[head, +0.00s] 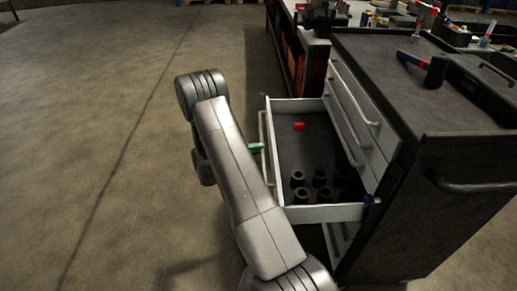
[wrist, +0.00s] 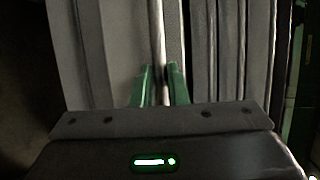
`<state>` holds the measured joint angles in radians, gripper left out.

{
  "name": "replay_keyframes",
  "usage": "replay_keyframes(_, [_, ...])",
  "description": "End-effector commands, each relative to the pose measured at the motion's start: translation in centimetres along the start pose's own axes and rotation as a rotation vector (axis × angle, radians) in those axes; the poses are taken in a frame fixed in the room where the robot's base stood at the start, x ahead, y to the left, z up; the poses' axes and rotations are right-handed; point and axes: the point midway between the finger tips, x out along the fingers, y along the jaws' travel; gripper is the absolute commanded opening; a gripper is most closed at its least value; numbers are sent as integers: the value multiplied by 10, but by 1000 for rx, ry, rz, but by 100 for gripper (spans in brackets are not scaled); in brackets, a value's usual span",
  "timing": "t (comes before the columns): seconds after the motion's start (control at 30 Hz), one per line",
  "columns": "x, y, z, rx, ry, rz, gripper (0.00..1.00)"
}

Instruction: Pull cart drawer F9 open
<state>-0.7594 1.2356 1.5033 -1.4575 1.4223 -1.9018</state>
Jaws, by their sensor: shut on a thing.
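The tool cart (head: 425,185) stands at the right in the head view, dark with pale drawer fronts. One drawer (head: 334,213) is pulled out, with dark sockets (head: 319,179) and a small red item (head: 299,126) inside. I cannot read a label saying F9. My gripper (head: 256,147) is at the drawer's front bar handle (head: 264,128). In the wrist view my gripper's green fingers (wrist: 159,88) are closed on either side of the handle bar (wrist: 157,40). My arm hides part of the drawer front.
Shut drawers with bar handles (head: 355,100) sit above the open one. A workbench with red bins (head: 296,65) stands behind. The floor (head: 90,130) to the left is clear.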

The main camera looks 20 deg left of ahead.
Motion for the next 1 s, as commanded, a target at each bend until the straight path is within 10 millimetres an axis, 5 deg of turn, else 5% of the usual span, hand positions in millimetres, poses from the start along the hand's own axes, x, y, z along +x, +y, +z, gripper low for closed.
replay_keyframes(0.03, [0,1,-1,-1,1,1,0])
replay_keyframes(0.07, [0,1,-1,-1,1,1,17])
replay_keyframes(0.17, [0,1,-1,-1,1,1,35])
replay_keyframes(0.57, [-9,0,1,0,-3,0,35])
replay_keyframes(1.0, [-101,0,1,0,-5,1,35])
